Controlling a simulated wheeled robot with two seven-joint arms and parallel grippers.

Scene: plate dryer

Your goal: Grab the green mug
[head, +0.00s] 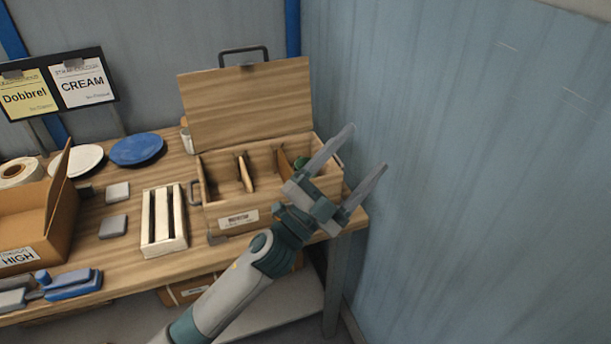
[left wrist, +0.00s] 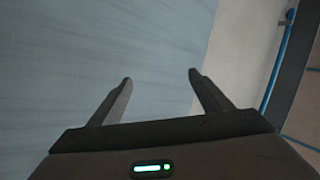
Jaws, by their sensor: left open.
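A small green thing (head: 301,162), likely the green mug, shows inside the right part of the open wooden box (head: 237,217). Most of it is hidden by the box's divider and my left gripper. My left gripper (head: 365,147) is open and empty, in front of and above the box's right end, its fingers pointing up and right toward the blue wall. In the left wrist view the two fingers (left wrist: 160,80) stand apart with only wall and floor beyond; no mug shows there. My right gripper is not in view.
The box's lid (head: 245,103) stands raised at its back. A white slotted rack (head: 163,222), a blue plate (head: 136,149), a white plate (head: 84,160) and a cardboard box (head: 30,222) are to the left. The blue wall (head: 480,180) is close on the right.

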